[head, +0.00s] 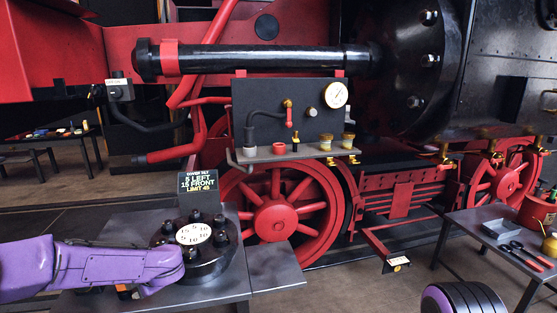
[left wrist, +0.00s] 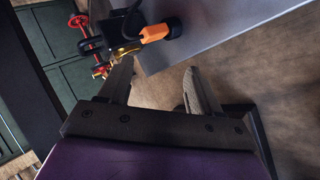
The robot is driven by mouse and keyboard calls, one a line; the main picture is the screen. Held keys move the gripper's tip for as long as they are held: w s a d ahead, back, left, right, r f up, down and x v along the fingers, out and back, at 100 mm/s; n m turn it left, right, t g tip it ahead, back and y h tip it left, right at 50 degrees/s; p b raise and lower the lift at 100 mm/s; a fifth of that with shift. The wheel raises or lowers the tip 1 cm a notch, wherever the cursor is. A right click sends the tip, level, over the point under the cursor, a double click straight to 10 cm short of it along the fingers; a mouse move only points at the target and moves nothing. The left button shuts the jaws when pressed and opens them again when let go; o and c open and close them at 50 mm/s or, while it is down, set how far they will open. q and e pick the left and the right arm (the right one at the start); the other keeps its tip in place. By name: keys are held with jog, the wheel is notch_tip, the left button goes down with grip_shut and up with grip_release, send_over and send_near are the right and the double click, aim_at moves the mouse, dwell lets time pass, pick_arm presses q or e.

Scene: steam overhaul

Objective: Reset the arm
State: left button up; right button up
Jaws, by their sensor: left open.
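My left arm reaches in from the left in the head view, its purple forearm ending beside the round black cover on the near table. Its fingers cannot be made out in that view. In the left wrist view my left gripper (left wrist: 157,78) is open, with nothing between its two dark fingers. The grey table edge and brown floor show beyond them.
The black cover (head: 216,256) with several bolts and a white dial stands on the grey table (head: 275,272), before a sign (head: 199,182). An orange-tipped tool (left wrist: 155,33) lies near the left fingers. A tool table (head: 475,225) stands right. A red locomotive wheel (head: 276,219) is behind.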

pick_arm(q)
jog(key=s+d+f+m+t+h, duration=0.1)
jog(key=s+d+f+m+t, duration=0.1)
jog(key=s+d+f+m, duration=0.35)
jog(key=s+d+f+m+t+h, duration=0.1)
jog(key=s+d+f+m+h, duration=0.1)
jog(key=s+f+m, duration=0.7)
jog(key=s+f+m+g+h, duration=0.1)
jog(key=s+f, duration=0.4)
jog(key=s, duration=0.7)
jog(key=s+f+m+g+h, duration=0.1)
jog(key=s+f+m+g, duration=0.2)
jog(key=s, duration=0.9)
notch_tip(320, 180, down, 3)
jog(key=m, duration=0.3)
jog(key=shift+d+f+h, duration=0.15)
jog(key=shift+f+h, duration=0.05)
jog(key=shift+h, duration=0.1)
